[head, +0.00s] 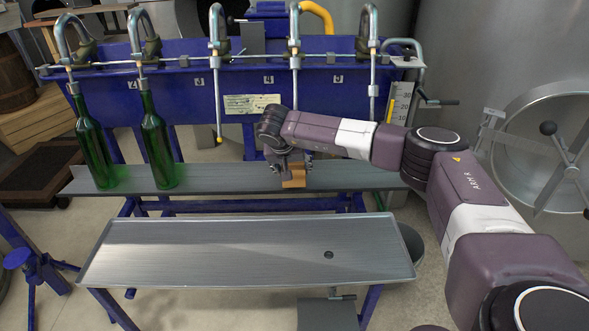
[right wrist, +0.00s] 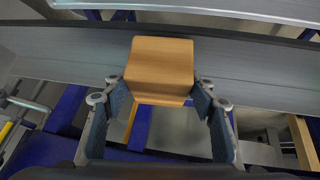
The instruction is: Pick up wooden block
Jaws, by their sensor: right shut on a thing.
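The wooden block (right wrist: 160,64) is light orange-brown and sits between the fingertips of my right gripper in the right wrist view. Both finger pads touch its sides. In the head view the block (head: 294,178) shows below my right gripper (head: 288,168), at the grey bottle shelf of the blue filling rack. The gripper partly hides it there. I cannot tell whether the block rests on the shelf or is just above it. My left gripper is in neither view.
Two green bottles (head: 91,143) (head: 157,143) stand on the left of the shelf (head: 225,180) under filler spouts. More spouts hang near my right arm. A metal drain tray (head: 200,250) lies in front, clear. A steel tank with a round hatch (head: 550,140) stands at right.

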